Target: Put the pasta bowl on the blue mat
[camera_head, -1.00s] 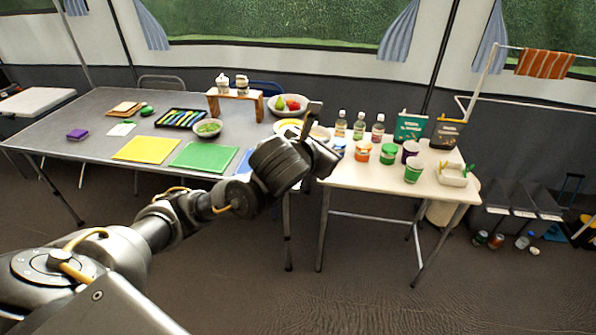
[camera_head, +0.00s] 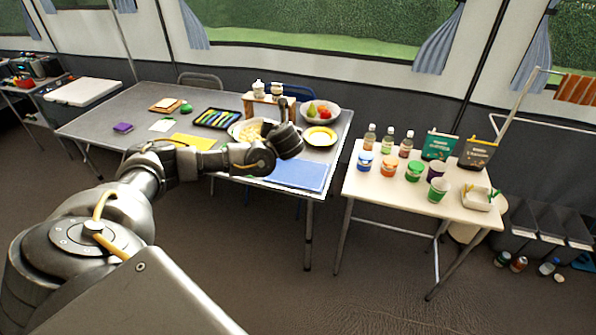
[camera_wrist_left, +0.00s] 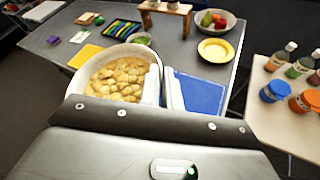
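The pasta bowl (camera_head: 248,131) is white with pale yellow pasta in it. In the left wrist view the bowl (camera_wrist_left: 118,78) is large and close, left of the fingers. My left gripper (camera_wrist_left: 160,86) is shut on the bowl's right rim and holds it over the big table; its fingers are hidden behind the wrist in the head view. The blue mat (camera_head: 298,175) lies flat and empty at the table's front right corner, to the right of the bowl in the wrist view (camera_wrist_left: 200,96). My right gripper is not in view.
A yellow plate (camera_head: 320,136) and fruit bowl (camera_head: 320,111) stand behind the blue mat. A wooden stand (camera_head: 268,106) with shakers is behind the pasta bowl. A yellow mat (camera_head: 193,141) lies left. The side table (camera_head: 385,190) holds jars, bottles and cups.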

